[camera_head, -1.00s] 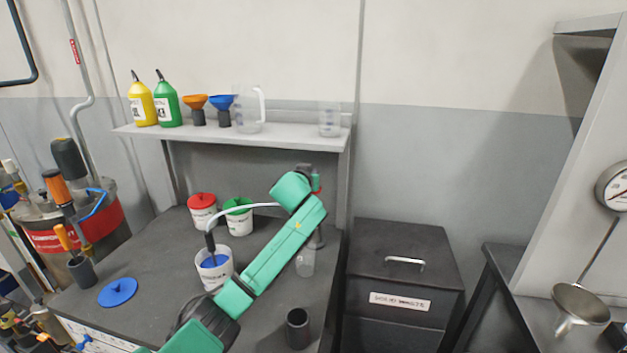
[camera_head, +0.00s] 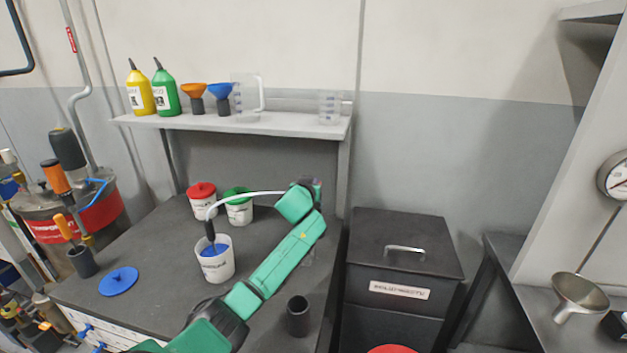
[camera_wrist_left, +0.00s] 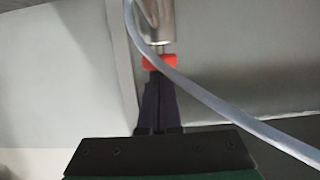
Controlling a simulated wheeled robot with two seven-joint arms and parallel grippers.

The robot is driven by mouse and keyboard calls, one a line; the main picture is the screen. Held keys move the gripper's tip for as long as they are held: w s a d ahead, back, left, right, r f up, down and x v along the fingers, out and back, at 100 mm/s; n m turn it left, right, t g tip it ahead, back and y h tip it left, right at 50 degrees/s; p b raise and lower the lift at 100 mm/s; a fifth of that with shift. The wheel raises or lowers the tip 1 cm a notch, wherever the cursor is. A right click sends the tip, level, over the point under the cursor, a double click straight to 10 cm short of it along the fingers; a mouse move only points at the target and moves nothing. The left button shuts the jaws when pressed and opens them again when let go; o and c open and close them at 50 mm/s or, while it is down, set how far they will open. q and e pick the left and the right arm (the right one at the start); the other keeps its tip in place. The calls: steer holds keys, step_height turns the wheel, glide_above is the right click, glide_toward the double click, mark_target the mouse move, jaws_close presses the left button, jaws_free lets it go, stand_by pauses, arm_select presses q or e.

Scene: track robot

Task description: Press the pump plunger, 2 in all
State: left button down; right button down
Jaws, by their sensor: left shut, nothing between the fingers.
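The pump shows in the left wrist view as a silver body (camera_wrist_left: 155,20) with a short thin rod and a red plunger knob (camera_wrist_left: 160,62). A pale hose (camera_wrist_left: 190,88) crosses beside it. In the head view the pump is mostly hidden behind my green left arm, and the hose (camera_head: 245,196) runs left into a white bucket (camera_head: 217,266) with blue contents. My left gripper (camera_wrist_left: 159,76) is shut and empty. Its dark fingertips are at the red knob; whether they touch it I cannot tell. My right gripper is not in view.
Red-lidded (camera_head: 202,200) and green-lidded (camera_head: 238,210) tubs stand behind the bucket. A blue lid (camera_head: 118,281) and dark cup (camera_head: 298,316) are on the bench. The shelf (camera_head: 240,124) holds bottles, funnels and jugs. A dark bin (camera_head: 405,245) stands right of the bench.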

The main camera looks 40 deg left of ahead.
arm_select(q)
steer(key=shift+a+r+p, duration=0.1)
steer(key=shift+r+p, duration=2.4)
steer(key=shift+p, duration=0.05)
steer(key=shift+s+d+f+b, duration=0.55)
steer(key=shift+s+b, duration=0.1)
steer(key=shift+b, duration=0.2)
steer(key=b+v, duration=0.2)
steer(key=v, duration=0.6)
steer(key=shift+s+r, duration=0.25)
steer(key=shift+r, duration=0.05)
stand_by(1.7)
